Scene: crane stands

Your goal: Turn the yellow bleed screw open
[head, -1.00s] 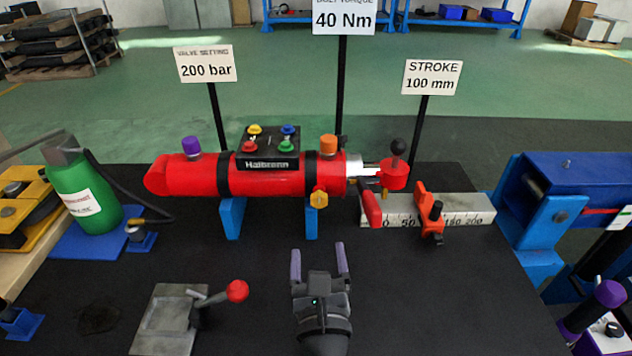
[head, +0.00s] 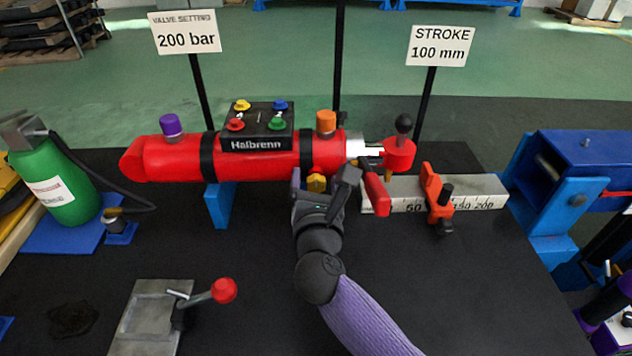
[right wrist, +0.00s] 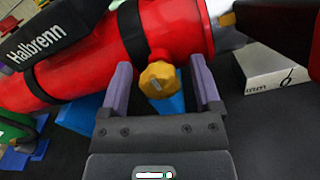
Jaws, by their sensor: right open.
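The yellow bleed screw (head: 316,183) sits low on the front of the red cylinder (head: 270,159), near its right end. In the right wrist view the screw (right wrist: 158,80) is a faceted yellow knob with a slot mark on its face. My right gripper (head: 325,178) is open in front of it. In the right wrist view its two purple-grey fingers (right wrist: 163,88) stand to the left and right of the screw, with a gap visible on both sides. I cannot tell whether the fingertips reach the cylinder. My left gripper is not in view.
A red handle (head: 376,193) and a scale block with an orange slider (head: 433,191) stand close to the right of my gripper. A blue stand (head: 220,204) supports the cylinder. A red-knobbed lever (head: 222,291) is at the front left.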

